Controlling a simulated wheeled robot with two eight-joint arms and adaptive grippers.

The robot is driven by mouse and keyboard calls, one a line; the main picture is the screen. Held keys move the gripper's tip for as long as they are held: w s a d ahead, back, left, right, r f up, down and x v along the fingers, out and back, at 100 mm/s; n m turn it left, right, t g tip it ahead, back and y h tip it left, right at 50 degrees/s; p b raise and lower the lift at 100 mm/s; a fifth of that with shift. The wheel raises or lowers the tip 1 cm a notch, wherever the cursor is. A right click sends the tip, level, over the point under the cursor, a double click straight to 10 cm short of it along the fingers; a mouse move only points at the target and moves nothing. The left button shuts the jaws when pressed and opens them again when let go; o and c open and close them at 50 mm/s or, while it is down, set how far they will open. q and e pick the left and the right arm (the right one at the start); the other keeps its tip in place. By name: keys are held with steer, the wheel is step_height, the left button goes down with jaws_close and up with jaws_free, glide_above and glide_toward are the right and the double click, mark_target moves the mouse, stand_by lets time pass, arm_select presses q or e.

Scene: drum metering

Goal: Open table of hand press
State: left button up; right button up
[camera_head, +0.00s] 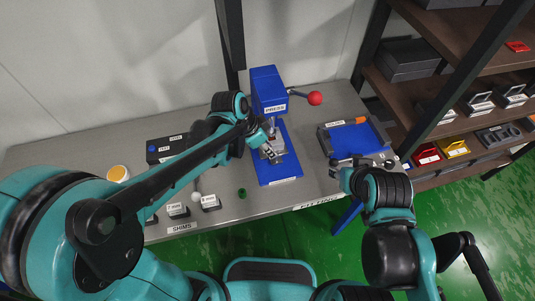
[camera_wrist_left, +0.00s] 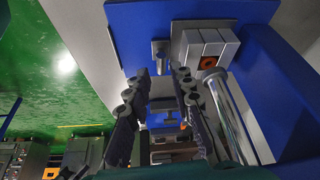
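The blue hand press (camera_head: 268,92) stands at the back of the grey bench, with a red ball (camera_head: 315,98) on its lever. Its blue base (camera_head: 280,172) reaches toward the bench front. My left gripper (camera_head: 270,148) is over the press's grey table area, which it partly hides. In the left wrist view, its two fingers (camera_wrist_left: 162,80) are apart with nothing clearly between them. A small grey pin or handle (camera_wrist_left: 160,52) shows just beyond the fingertips, beside a grey block (camera_wrist_left: 207,45) with an orange inset. My right gripper (camera_head: 338,174) is by the blue tray; its fingers are unclear.
A blue tray (camera_head: 358,141) with an orange item is right of the press. Shelves (camera_head: 440,110) stand at the right.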

arm_select(q)
steer(key=b+x, duration=0.2)
steer(key=x, duration=0.4)
steer(key=shift+d+f, duration=0.1)
steer(key=shift+f, duration=0.1)
jaws_close()
